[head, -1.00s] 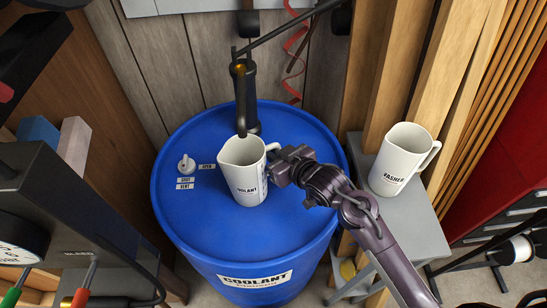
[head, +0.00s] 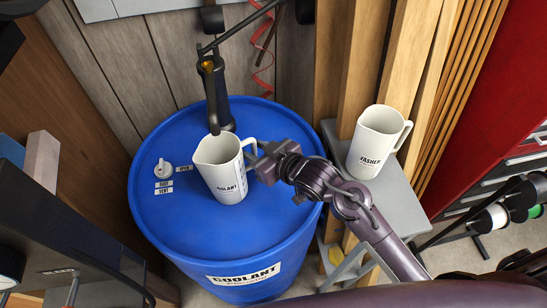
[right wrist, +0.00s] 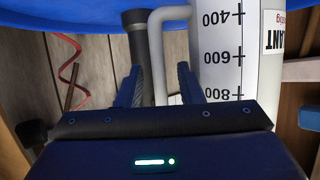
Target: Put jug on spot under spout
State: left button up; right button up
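The white coolant jug (head: 221,172) stands upright on the blue coolant drum (head: 165,220), its handle towards the right. The dark pump spout (head: 214,127) ends just behind the jug's rim in the head view. I see no marked spot under it; the jug may hide that area. My right gripper (head: 257,163) is at the jug's handle. In the right wrist view, the handle (right wrist: 157,50) lies between the fingers of my right gripper (right wrist: 158,78), with gaps showing on both sides, so it looks open. My left gripper is not in view.
A white washer jug (head: 376,143) stands on a grey stand (head: 405,215) right of the drum. A small knob (head: 164,169) with labels sits on the drum's left. Wooden boards (head: 360,60) rise behind the stand. The drum's front top is clear.

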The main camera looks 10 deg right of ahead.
jog(key=v, duration=0.9)
jog(key=shift+b, duration=0.45)
jog(key=shift+s, duration=0.1)
